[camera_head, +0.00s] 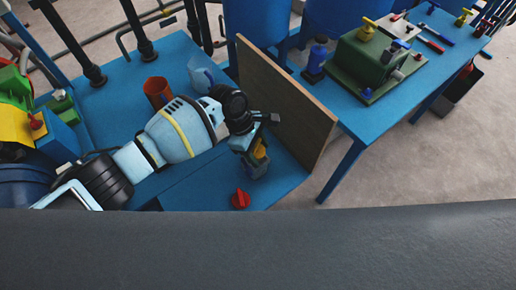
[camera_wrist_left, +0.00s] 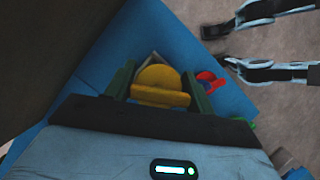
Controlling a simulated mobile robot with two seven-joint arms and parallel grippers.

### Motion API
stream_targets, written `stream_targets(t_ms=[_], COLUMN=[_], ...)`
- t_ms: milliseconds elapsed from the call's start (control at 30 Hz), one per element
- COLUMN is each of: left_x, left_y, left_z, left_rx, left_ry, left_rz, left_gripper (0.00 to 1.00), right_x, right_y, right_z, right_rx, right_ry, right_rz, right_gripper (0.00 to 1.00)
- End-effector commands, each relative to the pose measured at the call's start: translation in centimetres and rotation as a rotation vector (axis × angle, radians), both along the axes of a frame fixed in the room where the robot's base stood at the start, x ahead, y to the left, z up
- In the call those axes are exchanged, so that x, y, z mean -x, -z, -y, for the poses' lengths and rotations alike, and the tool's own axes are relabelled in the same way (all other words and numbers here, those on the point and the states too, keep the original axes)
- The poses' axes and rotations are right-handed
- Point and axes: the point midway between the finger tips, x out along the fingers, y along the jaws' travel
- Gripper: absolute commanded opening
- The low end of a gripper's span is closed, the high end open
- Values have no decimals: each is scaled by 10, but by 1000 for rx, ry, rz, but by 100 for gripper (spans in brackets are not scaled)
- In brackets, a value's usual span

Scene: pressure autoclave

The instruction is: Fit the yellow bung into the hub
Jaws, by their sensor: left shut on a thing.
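The yellow bung (camera_head: 260,150) is between the fingers of my left gripper (camera_head: 258,154), above the right part of the blue bench. In the left wrist view the bung (camera_wrist_left: 160,82) shows a rounded top and a flat crossbar, with the left gripper's dark green fingers (camera_wrist_left: 158,92) on both sides of it. The left gripper is shut on it. A grey-edged shape shows just behind the bung in the wrist view; I cannot tell whether it is the hub. The bung's lower end is hidden. My right gripper is not in view.
A brown upright board (camera_head: 285,100) stands close to the right of the left gripper. A red knob-like part (camera_head: 241,199) lies near the bench's front edge. A red-brown cup (camera_head: 158,92) stands behind the arm. Another blue table (camera_head: 345,112) holds a green device (camera_head: 372,62).

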Motion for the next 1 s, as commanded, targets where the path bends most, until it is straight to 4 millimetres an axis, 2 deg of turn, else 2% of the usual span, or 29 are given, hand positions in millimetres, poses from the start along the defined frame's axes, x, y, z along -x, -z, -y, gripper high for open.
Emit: stream_targets(t_ms=[1000], left_x=[0], left_y=[0], left_z=[-1], left_rx=[0], left_ry=[-1], left_rz=[0], left_gripper=[28], right_x=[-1], right_y=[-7], right_z=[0], right_rx=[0], right_ry=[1], right_rz=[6], right_gripper=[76])
